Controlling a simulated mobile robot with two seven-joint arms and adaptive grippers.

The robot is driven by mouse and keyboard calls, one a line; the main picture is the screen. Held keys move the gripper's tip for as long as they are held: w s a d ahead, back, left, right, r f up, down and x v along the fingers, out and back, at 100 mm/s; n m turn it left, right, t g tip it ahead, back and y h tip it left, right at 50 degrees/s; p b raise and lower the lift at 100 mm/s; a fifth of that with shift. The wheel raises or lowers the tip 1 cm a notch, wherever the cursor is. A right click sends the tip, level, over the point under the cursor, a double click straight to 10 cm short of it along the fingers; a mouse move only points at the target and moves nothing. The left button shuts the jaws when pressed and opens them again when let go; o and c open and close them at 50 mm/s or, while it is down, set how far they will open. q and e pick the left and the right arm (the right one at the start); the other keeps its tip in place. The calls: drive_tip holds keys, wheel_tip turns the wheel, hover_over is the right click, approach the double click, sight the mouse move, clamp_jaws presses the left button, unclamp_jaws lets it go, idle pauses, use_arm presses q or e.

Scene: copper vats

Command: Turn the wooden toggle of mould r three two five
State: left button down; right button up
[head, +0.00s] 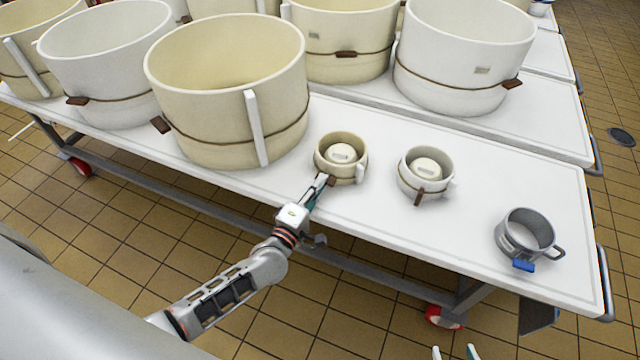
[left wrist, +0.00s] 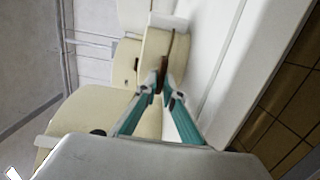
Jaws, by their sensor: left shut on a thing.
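A small cream mould (head: 328,160) with a round lid inside stands near the table's front edge. Its brown wooden toggle (head: 332,181) sits low on its front side. My left gripper (head: 321,182) reaches it from the front and is shut on the toggle. In the left wrist view the toggle (left wrist: 163,70) lies between the fingertips, against the cream mould wall (left wrist: 152,48). No label can be read, so I cannot tell the mould's number. My right gripper (head: 455,351) shows only its fingertips at the bottom edge, apart and empty, well away from the table.
A small white mould (head: 408,177) with its own toggle stands to the right. A grey metal pot (head: 519,238) with a blue tag is further right. A large cream mould (head: 190,125) stands close on the left. The white tabletop (head: 470,215) is clear between the small things.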

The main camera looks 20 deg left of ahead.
drive_tip(key=shift+s+f, duration=0.1)
drive_tip(key=shift+s, duration=0.15)
use_arm(q)
drive_tip(key=c, duration=2.2)
unclamp_jaws()
drive_tip(key=shift+o, duration=0.2)
use_arm(e)
drive_tip(key=shift+s, duration=0.1)
use_arm(q)
drive_tip(key=s, duration=0.7)
drive_tip(key=shift+s+a, duration=0.25)
drive_tip(key=shift+a, duration=0.2)
use_arm(e)
drive_tip(key=shift+w, duration=0.25)
